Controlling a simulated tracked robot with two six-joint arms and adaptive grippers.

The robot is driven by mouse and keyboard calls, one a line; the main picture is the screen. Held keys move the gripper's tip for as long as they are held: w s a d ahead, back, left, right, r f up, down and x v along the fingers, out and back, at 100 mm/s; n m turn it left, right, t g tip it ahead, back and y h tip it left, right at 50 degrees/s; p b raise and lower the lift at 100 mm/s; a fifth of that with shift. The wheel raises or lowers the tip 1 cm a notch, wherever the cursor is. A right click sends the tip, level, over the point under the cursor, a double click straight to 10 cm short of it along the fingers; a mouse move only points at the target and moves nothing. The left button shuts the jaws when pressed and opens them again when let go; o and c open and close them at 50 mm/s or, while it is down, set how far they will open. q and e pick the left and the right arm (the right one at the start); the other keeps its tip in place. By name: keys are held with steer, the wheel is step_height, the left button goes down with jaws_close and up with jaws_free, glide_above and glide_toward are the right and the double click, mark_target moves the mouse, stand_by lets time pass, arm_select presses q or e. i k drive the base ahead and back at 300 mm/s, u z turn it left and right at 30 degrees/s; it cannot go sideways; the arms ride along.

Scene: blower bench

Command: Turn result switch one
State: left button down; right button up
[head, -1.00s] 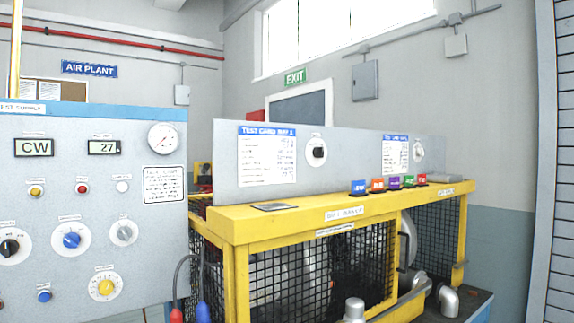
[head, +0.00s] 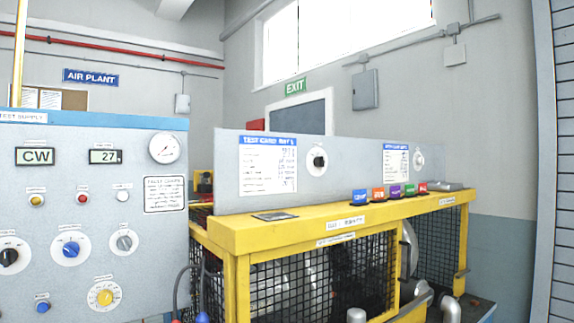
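A grey backboard (head: 350,178) stands on the yellow bench frame in the head view. A black rotary switch (head: 318,161) on a white round plate sits on it, right of a blue-headed test card (head: 268,164). A second, paler round switch (head: 420,159) sits farther right, beside a second test card (head: 396,164). I cannot read which is labelled result switch one. Neither of my grippers is in view.
A test supply panel (head: 140,245) with knobs, lamps, a gauge and displays reading CW and 27 stands at left. Black mesh guards the bench front.

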mark_target(318, 160)
steer(key=z, duration=1.1)
steer(key=i, duration=0.1)
steer(key=u, duration=2.4)
steer(key=i, duration=0.2)
steer(key=u, duration=1.9)
steer(key=k, duration=2.6)
steer(key=z, duration=1.15)
steer(key=i, duration=0.9)
steer(key=z, duration=0.15)
